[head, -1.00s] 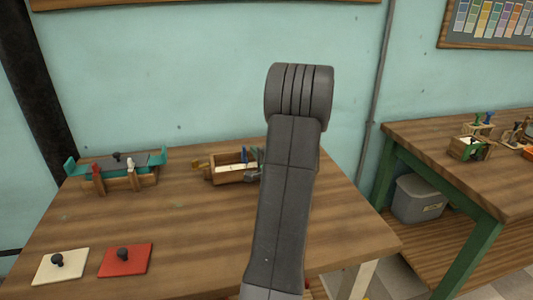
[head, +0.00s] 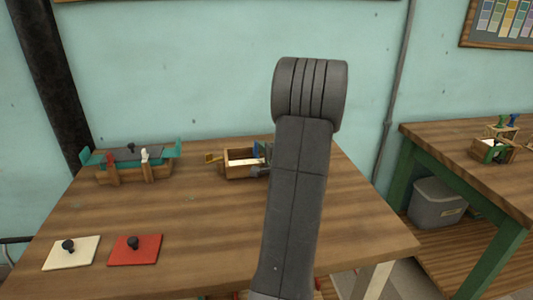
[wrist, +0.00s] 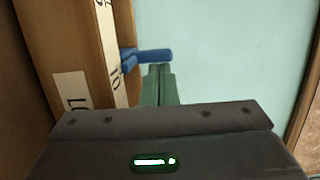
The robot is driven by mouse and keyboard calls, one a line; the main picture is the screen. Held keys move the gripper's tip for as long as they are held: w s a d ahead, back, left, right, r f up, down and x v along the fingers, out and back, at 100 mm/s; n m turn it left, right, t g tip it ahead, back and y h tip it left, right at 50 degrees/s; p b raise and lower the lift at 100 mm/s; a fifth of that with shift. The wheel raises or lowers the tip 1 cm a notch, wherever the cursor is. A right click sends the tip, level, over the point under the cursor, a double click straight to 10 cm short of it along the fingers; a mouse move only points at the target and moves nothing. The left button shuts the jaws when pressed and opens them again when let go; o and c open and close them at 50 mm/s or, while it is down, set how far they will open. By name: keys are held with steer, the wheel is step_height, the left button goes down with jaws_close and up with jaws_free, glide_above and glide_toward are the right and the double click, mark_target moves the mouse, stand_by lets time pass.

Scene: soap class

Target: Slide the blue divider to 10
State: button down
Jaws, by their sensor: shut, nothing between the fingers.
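The blue divider (wrist: 152,55) shows in the wrist view as a blue handle sticking out to the right from the wooden box's edge. It lies beside a white label that appears to read 10 (wrist: 116,76). My gripper (wrist: 158,68) has its green fingers shut and empty, with the tips right at the handle; I cannot tell whether they touch. In the head view the wooden box (head: 241,176) stands at the back of the table, with a bit of blue (head: 259,149) at its right end. My arm hides the box's right side and most of the gripper there.
A wooden holder with teal ends (head: 170,162) stands further left. A cream plate (head: 72,255) and a red plate (head: 135,252) lie at the front left. The table's middle is clear.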

stand_by(0.3)
steer(key=d+b, duration=0.1)
steer(key=d, duration=0.3)
steer(key=shift+w+d+b, duration=0.1)
steer(key=shift+d+b, duration=0.15)
steer(key=shift+b, duration=0.15)
steer(key=v, duration=0.9)
steer(key=shift+r, duration=0.1)
